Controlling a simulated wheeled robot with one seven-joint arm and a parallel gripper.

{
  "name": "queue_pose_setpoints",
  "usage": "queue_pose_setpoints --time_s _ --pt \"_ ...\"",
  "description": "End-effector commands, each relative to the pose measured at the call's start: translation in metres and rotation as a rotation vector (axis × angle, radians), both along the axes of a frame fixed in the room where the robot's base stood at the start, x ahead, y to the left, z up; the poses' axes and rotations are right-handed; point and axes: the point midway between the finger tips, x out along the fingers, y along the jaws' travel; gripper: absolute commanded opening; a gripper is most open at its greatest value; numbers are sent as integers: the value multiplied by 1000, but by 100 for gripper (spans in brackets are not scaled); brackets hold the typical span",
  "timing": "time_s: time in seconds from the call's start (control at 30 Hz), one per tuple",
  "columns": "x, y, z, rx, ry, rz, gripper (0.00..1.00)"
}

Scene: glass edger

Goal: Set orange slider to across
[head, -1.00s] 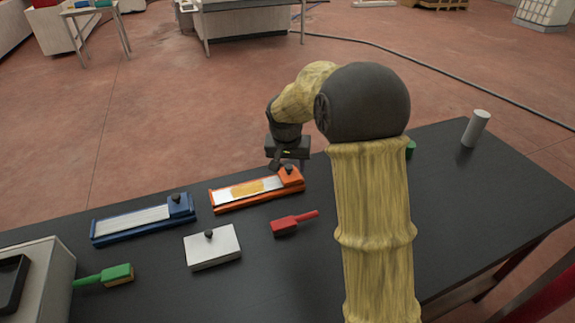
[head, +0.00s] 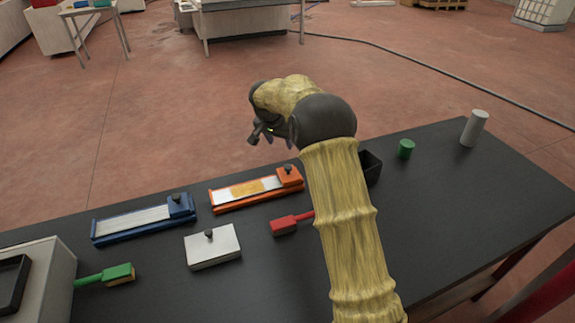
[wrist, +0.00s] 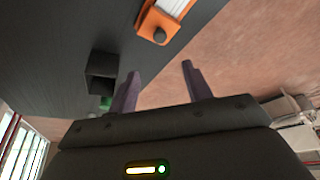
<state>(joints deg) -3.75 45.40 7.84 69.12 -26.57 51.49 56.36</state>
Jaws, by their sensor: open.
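The orange slider (head: 252,191) is a long tray on the black table, with a pale strip bearing a yellow patch. Its orange block (head: 290,177) with a dark knob (head: 288,168) sits at the right end. In the wrist view the orange block (wrist: 150,17) and the round knob (wrist: 159,36) show at the top, beyond the fingertips. My gripper (wrist: 160,82) is open and empty, its two fingers well apart. In the head view my gripper (head: 262,134) is raised above and behind the orange slider, touching nothing.
A blue slider (head: 143,220), a white block with a knob (head: 212,248), a red brush (head: 287,225) and a green brush (head: 118,274) lie on the table. A dark box (head: 371,165), green cylinder (head: 406,149) and grey cylinder (head: 473,128) stand right.

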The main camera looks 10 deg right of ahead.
Motion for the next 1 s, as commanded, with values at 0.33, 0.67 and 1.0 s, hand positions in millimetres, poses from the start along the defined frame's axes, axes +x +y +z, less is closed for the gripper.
queue_pose_setpoints --time_s 0.33,0.67,1.0 --pt "17 -12 -50 0 5 0 50" --pt "33 -23 -99 0 4 0 50" --pt "48 -33 -139 1 2 0 50"
